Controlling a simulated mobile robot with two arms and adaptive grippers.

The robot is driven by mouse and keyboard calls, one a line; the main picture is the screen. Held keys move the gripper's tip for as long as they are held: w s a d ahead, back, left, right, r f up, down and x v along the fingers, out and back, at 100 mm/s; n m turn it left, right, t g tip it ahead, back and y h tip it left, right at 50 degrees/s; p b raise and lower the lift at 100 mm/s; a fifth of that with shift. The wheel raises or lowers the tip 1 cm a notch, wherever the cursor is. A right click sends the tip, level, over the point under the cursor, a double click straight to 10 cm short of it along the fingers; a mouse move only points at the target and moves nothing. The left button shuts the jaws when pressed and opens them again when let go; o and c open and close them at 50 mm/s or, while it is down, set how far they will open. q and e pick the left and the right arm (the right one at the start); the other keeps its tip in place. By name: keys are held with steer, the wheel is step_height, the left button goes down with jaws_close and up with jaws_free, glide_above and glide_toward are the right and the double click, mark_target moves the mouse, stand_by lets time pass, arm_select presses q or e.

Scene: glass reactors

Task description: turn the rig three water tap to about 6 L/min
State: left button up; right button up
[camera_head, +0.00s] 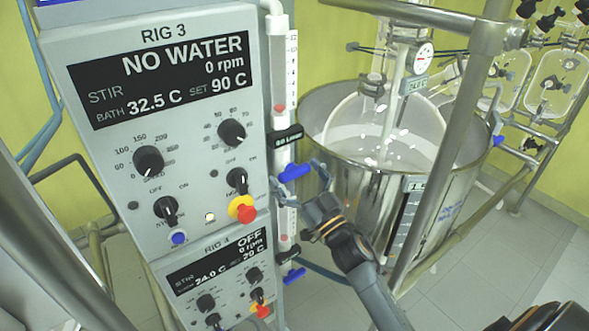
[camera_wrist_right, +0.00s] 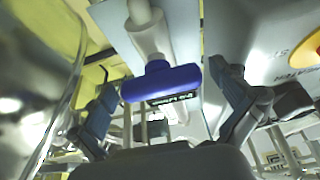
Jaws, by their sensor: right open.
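The rig three panel (camera_head: 160,110) reads NO WATER, 0 rpm, bath 32.5 C and set 90 C. Beside it stands a clear flow tube (camera_head: 291,62) with a scale and a red float (camera_head: 280,109) low in it. Below the tube and a black label is the blue tap handle (camera_head: 294,172). My right gripper (camera_head: 298,177) is open, with its fingers on either side of the handle. In the right wrist view, the blue handle (camera_wrist_right: 160,83) lies crosswise between the spread fingers (camera_wrist_right: 166,112), with gaps visible on both sides. My left gripper is not in view.
A steel bath (camera_head: 335,190) with a glass vessel stands right of the tap, close to my right gripper. A steel post (camera_head: 455,135) rises in front of it. The rig 4 panel (camera_head: 215,275) and another blue tap (camera_head: 293,276) are below.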

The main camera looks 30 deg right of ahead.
steer(key=c, duration=1.1)
